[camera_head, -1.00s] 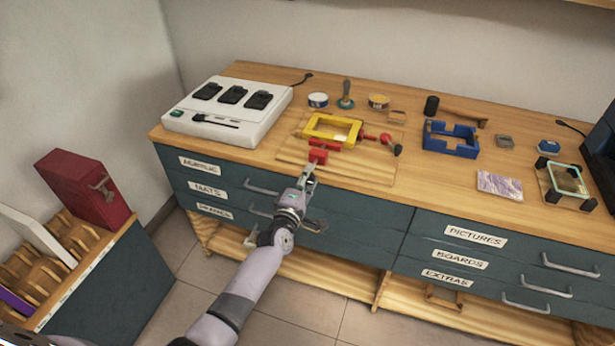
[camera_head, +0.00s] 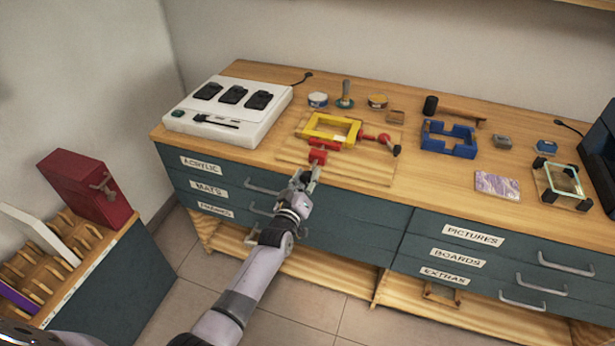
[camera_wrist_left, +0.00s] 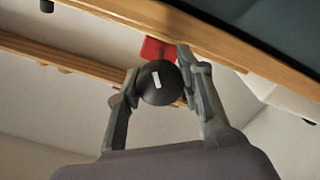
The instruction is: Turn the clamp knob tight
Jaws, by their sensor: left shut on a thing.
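The clamp knob (camera_wrist_left: 160,83) is round and black with a white mark on its face. In the left wrist view it sits between the two fingers of my left gripper (camera_head: 314,176), which is shut on it. The knob is hidden by the fingers in the head view. The red clamp (camera_head: 318,156) is at the front of a wooden board (camera_head: 362,176), beside the yellow frame (camera_head: 318,137). A bit of red clamp (camera_wrist_left: 152,48) shows behind the knob in the left wrist view. My right gripper is not in view.
A second red clamp part (camera_head: 384,138) with a dark knob (camera_head: 397,150) is at the board's right. A blue corner jig (camera_head: 462,150) stands farther right, and a white charger box (camera_head: 250,130) at the left. Drawer handles (camera_head: 262,187) stick out below the bench edge.

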